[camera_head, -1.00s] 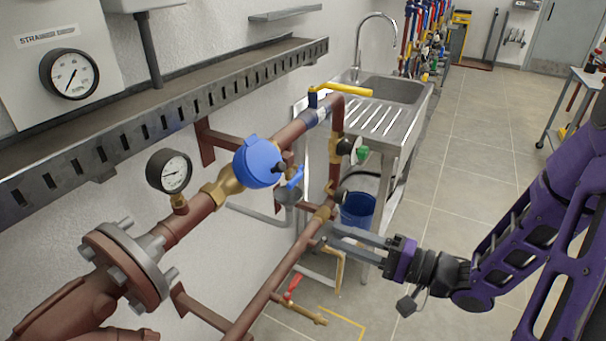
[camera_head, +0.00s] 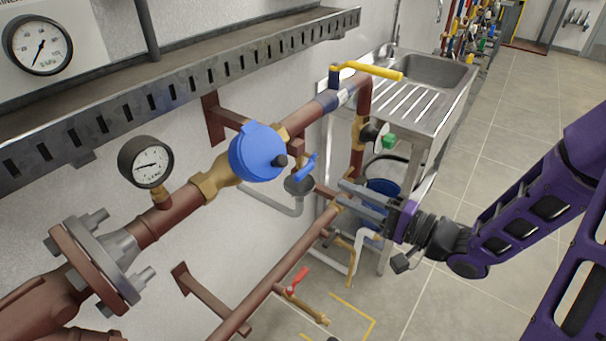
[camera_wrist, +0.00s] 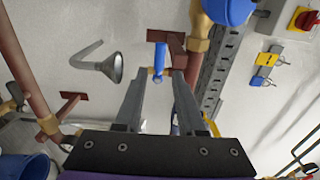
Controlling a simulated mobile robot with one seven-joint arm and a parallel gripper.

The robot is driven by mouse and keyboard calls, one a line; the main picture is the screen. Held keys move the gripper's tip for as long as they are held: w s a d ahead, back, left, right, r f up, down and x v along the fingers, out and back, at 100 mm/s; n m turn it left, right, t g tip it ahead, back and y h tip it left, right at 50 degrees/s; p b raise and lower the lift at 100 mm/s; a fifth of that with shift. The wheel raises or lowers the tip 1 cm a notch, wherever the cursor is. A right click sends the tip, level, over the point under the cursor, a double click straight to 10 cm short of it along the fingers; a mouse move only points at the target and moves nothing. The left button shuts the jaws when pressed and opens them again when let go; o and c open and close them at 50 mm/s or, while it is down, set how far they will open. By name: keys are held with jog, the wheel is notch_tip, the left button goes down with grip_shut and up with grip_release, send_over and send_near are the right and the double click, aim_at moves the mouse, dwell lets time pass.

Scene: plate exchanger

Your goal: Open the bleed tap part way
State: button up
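A small tap with a blue lever handle (camera_head: 306,168), which looks like the bleed tap, sits beside the blue round housing (camera_head: 257,152) on the red-brown pipe. The blue handle also shows in the wrist view (camera_wrist: 159,60), lined up with the gap between my fingertips and seemingly beyond them. My gripper (camera_head: 340,193) is open and empty, to the right of and below the handle in the head view. Its two fingers stand apart in the wrist view (camera_wrist: 158,82). A grey funnel (camera_head: 299,184) hangs just below the tap; it is left of my fingers in the wrist view (camera_wrist: 113,67).
A yellow lever (camera_head: 372,71) and a green-handled valve (camera_head: 388,141) are on the pipework to the right. A red-handled tap (camera_head: 297,281) is lower down. A blue bucket (camera_head: 383,187) stands under the steel sink (camera_head: 425,80). Pipes run close to my fingers; open floor lies right.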

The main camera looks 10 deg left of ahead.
aim_at(306, 175)
jog(key=b+x, duration=0.1)
jog(key=x, duration=1)
jog(key=shift+w+a+b, duration=0.15)
jog(key=shift+a+b, duration=0.05)
jog(key=shift+b, duration=0.1)
grip_shut()
dwell(0.8)
